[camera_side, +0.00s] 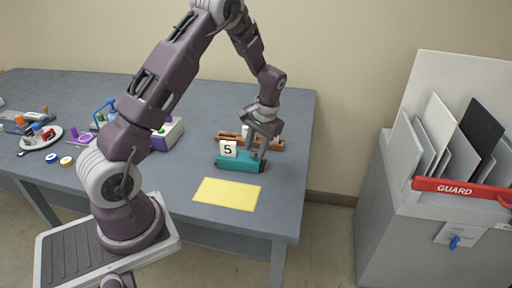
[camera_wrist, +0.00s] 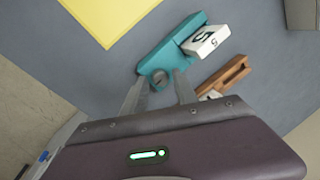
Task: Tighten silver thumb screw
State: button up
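A teal block (camera_side: 240,163) lies on the grey table and carries a white tag marked 5 (camera_side: 228,149). In the wrist view the teal block (camera_wrist: 168,50) has a small grey round screw head (camera_wrist: 158,78) at its near end. My gripper (camera_side: 260,153) is over the right end of the block, pointing down. In the wrist view its two fingers (camera_wrist: 160,80) are apart, one on each side of the screw head, with nothing clearly gripped. Whether they touch the screw cannot be told. The screw is hidden behind my fingers in the side view.
A brown wooden rail (camera_side: 272,144) lies just behind the block. A yellow sheet (camera_side: 227,194) lies in front. A white-and-purple box (camera_side: 168,134), a plate of small parts (camera_side: 41,138) and other items stand left. A cabinet with a red GUARD bar (camera_side: 456,189) is at right.

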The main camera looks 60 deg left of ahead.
jog(key=shift+o, duration=0.6)
jog(key=shift+r, duration=0.1)
jog(key=v, duration=0.7)
jog(key=s+d+r+m+t+h, duration=0.1)
jog(key=s+d+r+t, duration=0.1)
jog(key=s+d+r, duration=0.3)
jog(key=s+d+r+t, duration=0.1)
jog(key=s+d+r, duration=0.1)
jog(key=d+r, duration=0.45)
jog(key=s+d+r+m+t, duration=0.1)
jog(key=s+d, duration=0.3)
jog(key=s, duration=0.4)
jog(key=s+d+r+m+t+h, duration=0.1)
jog(key=s+d+r+m+t, duration=0.1)
jog(key=s, duration=0.7)
jog(key=shift+s+d+r+t, duration=0.15)
jog(key=shift+d+r+t, duration=0.15)
jog(key=shift+d+r, duration=0.6)
